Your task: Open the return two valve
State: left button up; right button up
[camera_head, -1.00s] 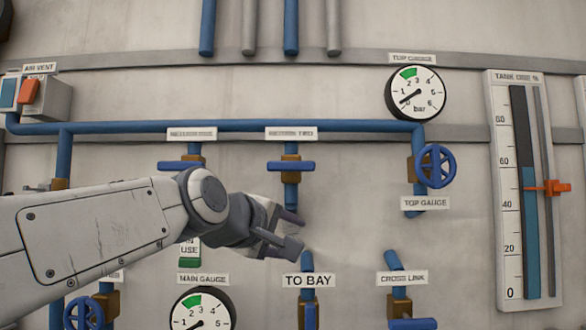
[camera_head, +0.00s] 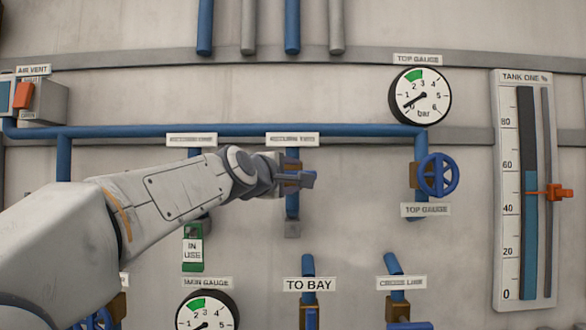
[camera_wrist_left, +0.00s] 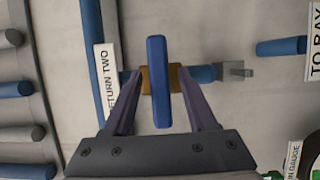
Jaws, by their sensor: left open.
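The return two valve shows in the left wrist view as a blue lever (camera_wrist_left: 158,85) on a brown body (camera_wrist_left: 147,76), lying crosswise to its blue pipe (camera_wrist_left: 203,74). My left gripper (camera_wrist_left: 160,76) is open with a finger on each side of the lever and visible gaps between. In the head view my left gripper (camera_head: 303,179) hides most of the lever. My right gripper is not in view.
My left forearm covers the neighbouring valve on the left, above a green IN USE tag (camera_head: 193,246). The blue top gauge handwheel (camera_head: 438,175) is to the right. TO BAY (camera_head: 309,285) and CROSS LINK (camera_head: 401,283) labels are below. A horizontal blue pipe (camera_head: 350,129) runs above.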

pick_arm(q)
jog(key=shift+w+d, duration=0.1)
jog(key=shift+w, duration=0.1)
grip_shut()
